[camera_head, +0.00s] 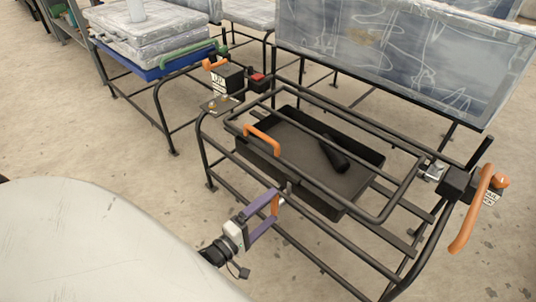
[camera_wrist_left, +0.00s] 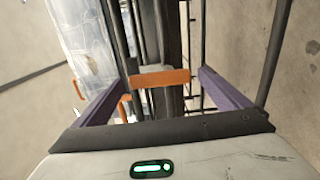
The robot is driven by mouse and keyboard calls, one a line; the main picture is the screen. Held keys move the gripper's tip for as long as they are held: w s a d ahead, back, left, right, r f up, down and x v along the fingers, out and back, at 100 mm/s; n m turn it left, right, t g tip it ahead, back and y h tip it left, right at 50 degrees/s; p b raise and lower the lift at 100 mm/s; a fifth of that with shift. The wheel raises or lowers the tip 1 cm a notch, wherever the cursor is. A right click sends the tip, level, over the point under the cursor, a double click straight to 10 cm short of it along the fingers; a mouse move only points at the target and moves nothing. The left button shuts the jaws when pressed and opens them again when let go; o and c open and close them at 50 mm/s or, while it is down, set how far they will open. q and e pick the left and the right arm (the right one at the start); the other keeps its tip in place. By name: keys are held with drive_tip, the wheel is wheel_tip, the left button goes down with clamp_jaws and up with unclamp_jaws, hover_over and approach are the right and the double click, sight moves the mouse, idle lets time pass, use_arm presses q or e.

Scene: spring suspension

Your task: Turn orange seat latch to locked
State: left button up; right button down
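My left gripper (camera_head: 275,205) is low in front of the black tubular seat frame (camera_head: 330,252), its purple fingers pointing at it. The wrist view shows the fingers (camera_wrist_left: 162,82) spread apart, with an orange bar (camera_wrist_left: 160,78) across the gap and space on both sides. Orange also shows at the fingertips in the head view; whether they touch it is unclear. Other orange parts are a handle (camera_head: 262,140) on the frame, a small lever (camera_head: 215,64) at the left corner and a long lever (camera_head: 469,212) at the right. I cannot tell which is the seat latch. My right gripper is out of view.
A black tray (camera_head: 318,158) with a dark cylinder (camera_head: 336,155) lies inside the frame. A plastic-wrapped panel (camera_head: 400,55) stands behind. Wrapped cushions (camera_head: 150,38) sit on a stand at the back left. Open floor (camera_head: 110,150) lies left of the frame.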

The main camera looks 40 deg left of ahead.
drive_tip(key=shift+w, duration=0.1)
use_arm(q)
drive_tip(key=shift+s, duration=0.15)
drive_tip(key=s+p, duration=0.2)
drive_tip(key=s, duration=0.8)
drive_tip(key=shift+a, duration=0.45)
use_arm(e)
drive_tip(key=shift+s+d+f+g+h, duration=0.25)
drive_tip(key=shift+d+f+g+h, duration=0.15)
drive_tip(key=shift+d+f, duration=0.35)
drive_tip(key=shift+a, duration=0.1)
